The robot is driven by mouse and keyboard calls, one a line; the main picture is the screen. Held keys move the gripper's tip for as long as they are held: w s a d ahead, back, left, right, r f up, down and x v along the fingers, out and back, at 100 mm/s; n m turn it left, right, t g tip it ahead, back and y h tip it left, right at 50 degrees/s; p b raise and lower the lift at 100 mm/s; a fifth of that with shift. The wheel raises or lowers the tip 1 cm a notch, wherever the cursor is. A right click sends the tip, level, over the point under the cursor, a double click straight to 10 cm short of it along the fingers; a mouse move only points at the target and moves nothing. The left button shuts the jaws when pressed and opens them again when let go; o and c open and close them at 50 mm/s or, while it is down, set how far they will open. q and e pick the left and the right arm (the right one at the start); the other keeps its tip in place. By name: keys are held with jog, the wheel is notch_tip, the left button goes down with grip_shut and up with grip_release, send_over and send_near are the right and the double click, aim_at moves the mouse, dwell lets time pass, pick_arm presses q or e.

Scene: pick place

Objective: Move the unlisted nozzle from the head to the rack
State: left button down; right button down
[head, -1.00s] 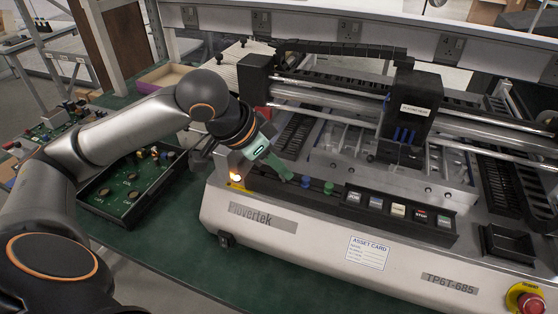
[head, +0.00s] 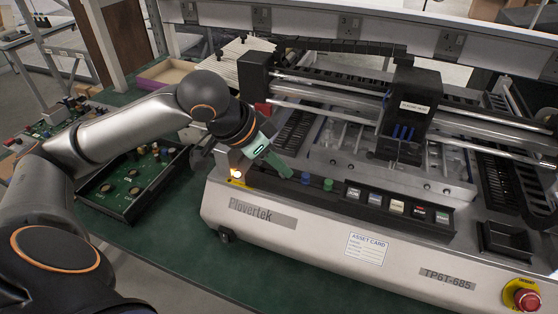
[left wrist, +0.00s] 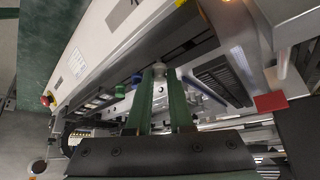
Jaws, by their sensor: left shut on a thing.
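My left gripper (head: 290,174) reaches down over the left end of the dark rack (head: 340,189) along the front of the machine. In the left wrist view, the left gripper's green fingers (left wrist: 161,78) are shut on a small grey nozzle (left wrist: 159,67) at their tips. Most of it is hidden by the fingers. A blue nozzle (head: 305,178) and a green nozzle (head: 328,184) stand in the rack just right of the fingertips. My right gripper is out of view.
Several labelled blocks (head: 397,207) line the rack's right part. Metal rails (head: 330,90) cross behind it. A black tray with a circuit board (head: 132,186) lies on the green table (head: 190,240) at left. A red stop button (head: 527,299) is at the front right corner.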

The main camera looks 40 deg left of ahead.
pick_arm(q)
jog(key=c, duration=0.7)
grip_release()
jog(key=shift+c, duration=0.2)
jog(key=c, duration=0.3)
jog(key=shift+c, duration=0.2)
